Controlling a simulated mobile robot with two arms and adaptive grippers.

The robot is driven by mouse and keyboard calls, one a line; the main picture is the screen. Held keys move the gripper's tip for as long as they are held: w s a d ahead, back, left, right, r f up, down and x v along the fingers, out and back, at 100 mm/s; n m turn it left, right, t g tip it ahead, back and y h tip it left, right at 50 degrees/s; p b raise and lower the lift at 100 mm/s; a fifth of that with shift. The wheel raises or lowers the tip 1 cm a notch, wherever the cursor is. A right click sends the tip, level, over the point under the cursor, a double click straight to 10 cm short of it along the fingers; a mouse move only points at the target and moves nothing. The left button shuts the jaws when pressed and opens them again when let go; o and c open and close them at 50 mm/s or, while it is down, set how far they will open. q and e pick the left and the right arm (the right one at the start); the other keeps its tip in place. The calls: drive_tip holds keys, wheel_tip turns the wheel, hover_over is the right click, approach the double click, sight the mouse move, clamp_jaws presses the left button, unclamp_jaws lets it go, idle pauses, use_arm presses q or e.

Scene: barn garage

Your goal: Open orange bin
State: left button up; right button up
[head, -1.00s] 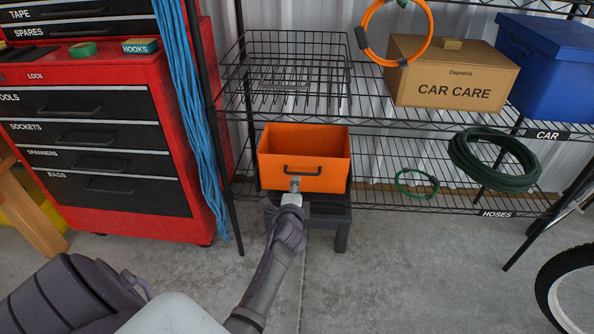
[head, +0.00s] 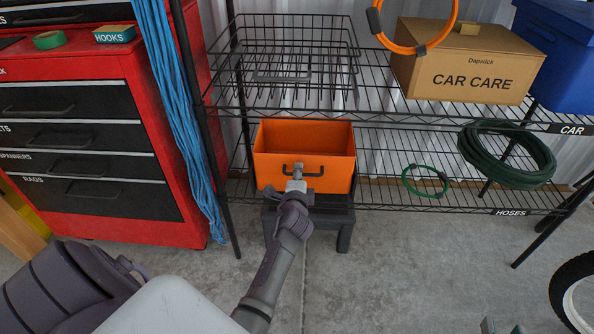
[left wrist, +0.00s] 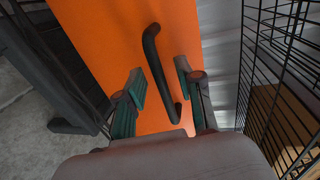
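The orange bin (head: 270,172) has an open top and a dark bar handle (head: 310,170) on its front face. It sits at lower shelf level, above a black stool (head: 341,218). My left gripper (head: 297,172) is at the handle, in front of the bin. In the left wrist view, its fingers (left wrist: 160,84) are apart, one on each side of the handle (left wrist: 154,57), with gaps visible; the bin's orange front (left wrist: 112,33) is behind.
A wire rack (head: 400,118) holds a wire basket (head: 280,50), a CAR CARE box (head: 480,75), a blue bin (head: 565,50) and hoses (head: 508,155). A red tool chest (head: 165,233) stands left, beside hanging blue rope (head: 172,100). A bicycle wheel (head: 575,300) is at right. The concrete floor between is clear.

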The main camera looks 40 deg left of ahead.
use_arm(q)
drive_tip(key=shift+w+a, duration=0.15)
drive_tip(key=shift+w, duration=0.15)
clamp_jaws()
idle(0.4)
